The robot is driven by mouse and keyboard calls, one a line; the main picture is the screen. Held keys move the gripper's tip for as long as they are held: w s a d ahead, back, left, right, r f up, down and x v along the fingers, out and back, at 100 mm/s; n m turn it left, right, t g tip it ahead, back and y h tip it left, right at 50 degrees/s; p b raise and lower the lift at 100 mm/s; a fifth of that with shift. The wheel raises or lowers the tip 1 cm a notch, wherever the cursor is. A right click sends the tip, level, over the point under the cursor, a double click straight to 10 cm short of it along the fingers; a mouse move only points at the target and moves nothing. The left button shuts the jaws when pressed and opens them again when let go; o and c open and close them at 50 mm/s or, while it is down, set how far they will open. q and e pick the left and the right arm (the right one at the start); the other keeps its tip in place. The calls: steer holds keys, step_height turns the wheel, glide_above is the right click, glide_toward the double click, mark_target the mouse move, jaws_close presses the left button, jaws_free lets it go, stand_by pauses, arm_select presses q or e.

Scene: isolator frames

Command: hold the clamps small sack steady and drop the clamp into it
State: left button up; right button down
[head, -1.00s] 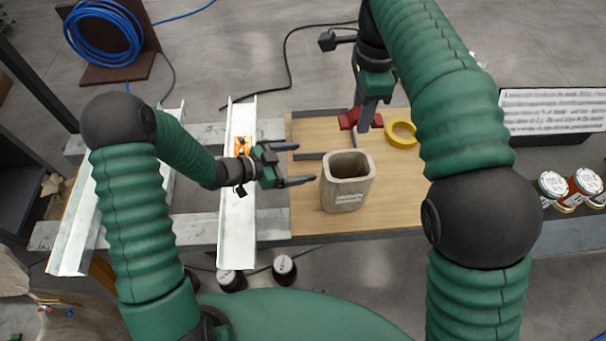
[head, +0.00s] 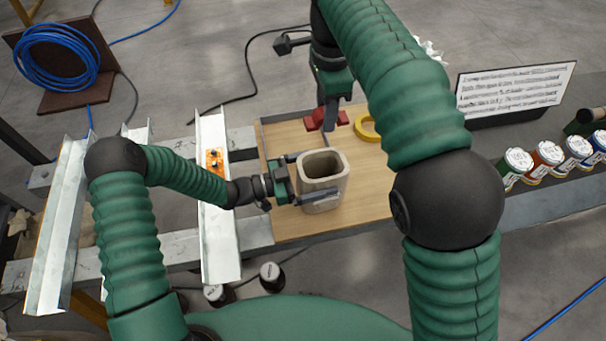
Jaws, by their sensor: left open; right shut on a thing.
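The small sack (head: 333,176), a beige open-topped bag, stands upright on the wooden board with its mouth facing up. My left gripper (head: 316,177) is open, with its fingers on the near and far sides of the sack; whether they touch it I cannot tell. The red clamp (head: 313,122) is in my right gripper (head: 328,108), which is shut on it. The clamp is behind the sack in the picture, apart from it and not over its mouth. Its height above the board is hard to tell.
The wooden board (head: 370,195) has a yellow tape ring (head: 363,132) at its back right. A metal channel (head: 218,240) with an orange part (head: 213,162) lies left of it. Several labelled jars (head: 546,155) and a sign (head: 515,90) stand at the right.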

arm_select(q)
steer(key=shift+d, duration=0.25)
arm_select(e)
steer(key=shift+d, duration=0.1)
arm_select(q)
steer(key=shift+c, duration=0.8)
steer(key=c, duration=1.1)
arm_select(e)
glide_toward(324, 151)
steer(key=shift+s+f, duration=1)
steer(key=shift+s, duration=0.15)
steer(key=shift+s+f, duration=0.95)
steer(key=shift+s, duration=0.2)
steer(key=c, duration=1)
jaws_free()
steer(key=shift+o, duration=0.2)
step_height(324, 151, up, 12)
steer(key=shift+f, duration=0.1)
